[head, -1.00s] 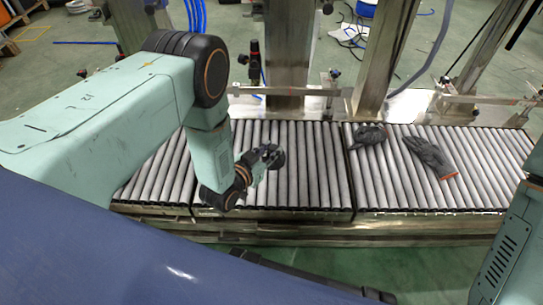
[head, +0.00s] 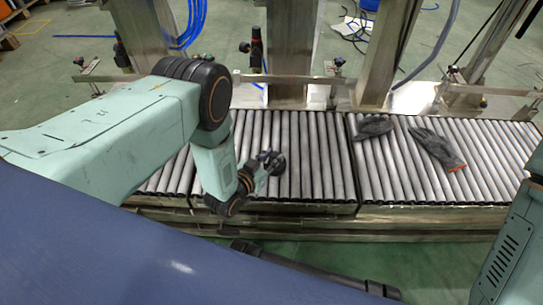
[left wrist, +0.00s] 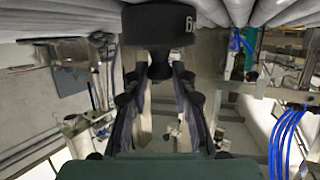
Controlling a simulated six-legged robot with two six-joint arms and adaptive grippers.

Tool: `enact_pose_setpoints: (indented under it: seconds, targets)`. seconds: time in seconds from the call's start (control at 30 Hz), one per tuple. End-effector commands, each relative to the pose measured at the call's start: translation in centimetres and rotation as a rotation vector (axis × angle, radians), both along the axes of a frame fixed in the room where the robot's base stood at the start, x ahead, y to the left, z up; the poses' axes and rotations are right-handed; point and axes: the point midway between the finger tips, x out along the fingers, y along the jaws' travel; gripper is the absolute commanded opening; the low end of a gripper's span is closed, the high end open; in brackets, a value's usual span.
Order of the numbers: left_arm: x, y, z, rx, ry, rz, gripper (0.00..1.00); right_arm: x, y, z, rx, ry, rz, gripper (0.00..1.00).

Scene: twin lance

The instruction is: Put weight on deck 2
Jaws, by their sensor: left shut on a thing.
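My left gripper (head: 264,164) is shut on a dark round weight (head: 277,163). In the left wrist view the weight (left wrist: 160,22) shows as a black cylinder with pale lettering, its narrow neck and knob between the two fingers (left wrist: 158,75). In the head view it appears over the middle roller deck (head: 312,165); I cannot tell whether it touches the rollers. A second roller deck (head: 475,165) lies to the right. No deck number is readable. My right gripper is outside the views; only part of my right arm shows at the right edge.
Two dark gloves lie on the right deck, a crumpled one (head: 373,126) and a flatter one (head: 438,148). Metal posts (head: 291,50) and a rail with clamps stand behind the rollers. Blue hoses (head: 190,25) hang at the back. The middle deck's right part is clear.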

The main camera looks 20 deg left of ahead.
Motion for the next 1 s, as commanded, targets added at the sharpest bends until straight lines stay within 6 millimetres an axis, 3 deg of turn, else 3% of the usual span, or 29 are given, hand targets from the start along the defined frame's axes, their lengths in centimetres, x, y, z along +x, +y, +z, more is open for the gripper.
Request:
enact_pose_setpoints:
  seconds: [0.13,0.17,0.4,0.77,1.0]
  targets:
    - [0.2,0.0,0.1,-0.001,-0.009,0.000,0.00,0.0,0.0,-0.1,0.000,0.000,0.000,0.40]
    - [0.0,0.0,-0.1,0.000,-0.001,0.000,0.28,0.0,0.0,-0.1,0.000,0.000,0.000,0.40]
    - [0.0,0.0,-0.1,0.000,-0.001,0.000,0.48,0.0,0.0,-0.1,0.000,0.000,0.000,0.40]
    - [-0.1,0.1,0.2,0.000,0.000,0.000,0.48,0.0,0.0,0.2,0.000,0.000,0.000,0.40]
    - [-3.9,1.1,1.5,0.000,0.004,0.001,0.48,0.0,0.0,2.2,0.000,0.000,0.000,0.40]
